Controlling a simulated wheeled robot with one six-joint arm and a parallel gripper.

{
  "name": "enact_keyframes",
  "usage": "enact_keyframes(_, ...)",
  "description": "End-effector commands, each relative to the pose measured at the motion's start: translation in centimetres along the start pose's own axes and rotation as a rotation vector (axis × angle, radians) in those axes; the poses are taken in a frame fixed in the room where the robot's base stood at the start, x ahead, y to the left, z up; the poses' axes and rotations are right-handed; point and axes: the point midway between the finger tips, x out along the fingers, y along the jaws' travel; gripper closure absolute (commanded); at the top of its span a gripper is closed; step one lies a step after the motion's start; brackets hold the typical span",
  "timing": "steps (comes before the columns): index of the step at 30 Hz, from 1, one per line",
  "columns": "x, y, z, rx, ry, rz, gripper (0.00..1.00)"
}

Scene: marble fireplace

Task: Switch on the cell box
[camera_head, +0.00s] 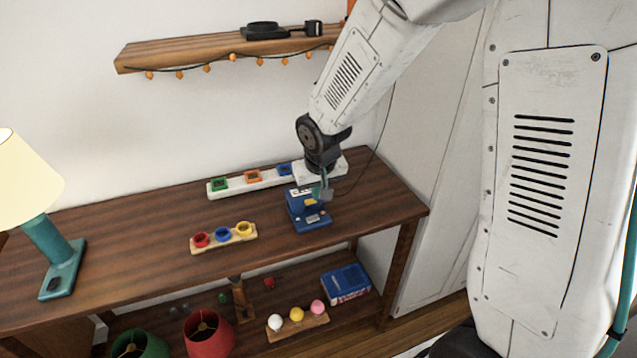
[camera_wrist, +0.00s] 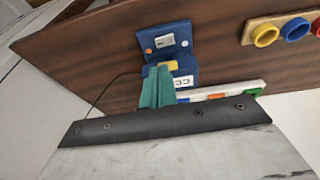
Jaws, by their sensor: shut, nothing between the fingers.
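The blue box, which I take as the cell box (camera_head: 306,217), stands on the wooden table, right of the middle. In the wrist view the blue box (camera_wrist: 182,30) shows a white switch plate on one face, an orange dot and a white dot beside it, and a yellow part lower down. I cannot tell the switch position. My gripper (camera_head: 326,192) is at the box's upper right in the head view. In the wrist view its teal fingers (camera_wrist: 158,72) are together and empty, overlapping the box near the yellow part; I cannot tell whether they touch it.
Behind the box lies a white strip (camera_head: 236,184) with green, orange and blue sockets. To its left lies a wooden holder (camera_head: 224,239) with red, blue and yellow rings. A lamp (camera_head: 54,262) stands at the far left. A black cable hangs at right. The table's right edge is near.

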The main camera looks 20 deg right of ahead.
Motion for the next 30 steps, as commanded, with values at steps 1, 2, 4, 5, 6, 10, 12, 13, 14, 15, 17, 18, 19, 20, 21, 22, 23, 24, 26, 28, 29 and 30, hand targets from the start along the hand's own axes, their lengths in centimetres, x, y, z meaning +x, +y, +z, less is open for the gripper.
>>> enact_keyframes(1, 1.3, 0.0, 0.1, -0.001, -0.005, 0.001, 1.00)
enact_keyframes(2, 1.9, 0.0, 0.1, -0.002, -0.005, 0.001, 1.00)
enact_keyframes(4, 3.3, 0.0, 0.1, -0.001, -0.004, 0.001, 1.00)
enact_keyframes(5, 3.9, 0.0, 0.1, -0.002, -0.004, 0.001, 1.00)
enact_keyframes(6, 4.5, 0.1, 0.2, -0.001, -0.004, 0.000, 1.00)
enact_keyframes(10, 6.3, 0.2, 0.8, -0.002, -0.001, -0.001, 1.00)
enact_keyframes(12, 6.9, 0.3, 0.9, -0.001, 0.000, 0.000, 1.00)
enact_keyframes(13, 7.1, 0.3, 0.9, -0.002, 0.001, -0.001, 1.00)
enact_keyframes(14, 7.3, 0.3, 1.0, -0.001, 0.002, -0.001, 1.00)
enact_keyframes(15, 7.5, 0.3, 1.0, -0.001, 0.002, -0.001, 1.00)
enact_keyframes(17, 7.6, 0.3, 1.1, -0.001, 0.002, -0.001, 1.00)
enact_keyframes(18, 7.7, 0.3, 1.1, -0.001, 0.002, -0.002, 1.00)
enact_keyframes(19, 7.7, 0.3, 1.1, -0.001, 0.002, -0.002, 1.00)
enact_keyframes(20, 7.7, 0.3, 1.1, -0.001, 0.003, -0.002, 1.00)
enact_keyframes(21, 7.7, 0.3, 1.1, -0.001, 0.003, -0.002, 1.00)
enact_keyframes(22, 7.7, 0.3, 1.1, -0.001, 0.003, -0.002, 1.00)
enact_keyframes(23, 7.7, 0.3, 1.1, -0.001, 0.003, -0.002, 1.00)
enact_keyframes(24, 7.7, 0.3, 1.1, -0.001, 0.003, -0.002, 1.00)
enact_keyframes(26, 7.7, 0.3, 1.1, -0.001, 0.003, -0.002, 1.00)
enact_keyframes(28, 7.9, 0.5, 1.2, -0.001, 0.001, -0.001, 1.00)
enact_keyframes(29, 8.2, 0.6, 1.3, -0.001, 0.000, 0.000, 1.00)
enact_keyframes(30, 8.6, 0.8, 1.4, -0.001, -0.001, 0.000, 1.00)
